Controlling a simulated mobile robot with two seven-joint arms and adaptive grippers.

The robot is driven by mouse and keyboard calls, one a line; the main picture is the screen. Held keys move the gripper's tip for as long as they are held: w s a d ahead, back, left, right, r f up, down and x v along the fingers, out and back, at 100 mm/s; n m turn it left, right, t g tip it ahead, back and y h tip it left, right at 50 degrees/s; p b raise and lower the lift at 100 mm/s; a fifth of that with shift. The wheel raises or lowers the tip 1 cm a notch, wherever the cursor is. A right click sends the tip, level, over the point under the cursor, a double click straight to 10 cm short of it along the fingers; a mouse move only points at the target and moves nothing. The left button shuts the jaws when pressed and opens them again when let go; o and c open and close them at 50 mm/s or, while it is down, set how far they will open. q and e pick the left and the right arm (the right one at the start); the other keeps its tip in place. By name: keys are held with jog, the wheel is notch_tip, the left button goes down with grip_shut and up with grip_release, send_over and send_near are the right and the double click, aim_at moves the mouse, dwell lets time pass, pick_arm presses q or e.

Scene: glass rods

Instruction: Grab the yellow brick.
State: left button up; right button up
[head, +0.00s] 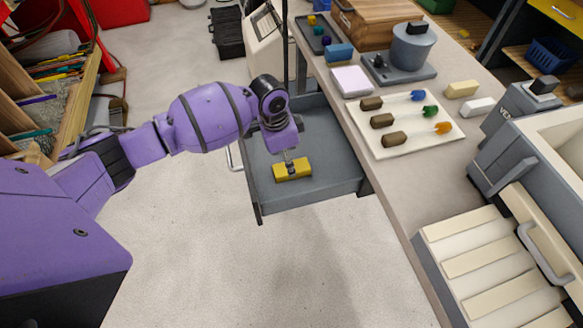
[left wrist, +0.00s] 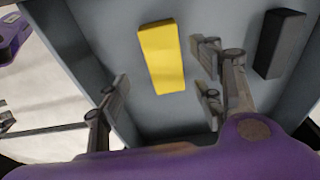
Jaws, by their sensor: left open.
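The yellow brick (head: 303,168) lies in the open grey drawer (head: 335,190) in the head view. In the left wrist view the brick (left wrist: 162,58) lies on the drawer floor, in line with the gap between my fingers. My left gripper (head: 291,163) points down over the brick, and its fingers cover the brick's middle in the head view. In the left wrist view the gripper (left wrist: 165,92) is open, with fingers apart on the left and right. I cannot tell how high the fingertips are above the brick. My right gripper is not in view.
A black block (left wrist: 280,43) lies in the drawer to the right of the brick in the left wrist view. The drawer walls stand close around.

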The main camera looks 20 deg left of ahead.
pick_arm(q)
jog(key=f, duration=0.2)
jog(key=w+f, duration=0.1)
jog(key=f, duration=0.1)
jog(key=shift+d, duration=0.35)
jog(key=shift+w+f, duration=0.1)
jog(key=shift+f, duration=0.15)
jog(key=c, duration=1.4)
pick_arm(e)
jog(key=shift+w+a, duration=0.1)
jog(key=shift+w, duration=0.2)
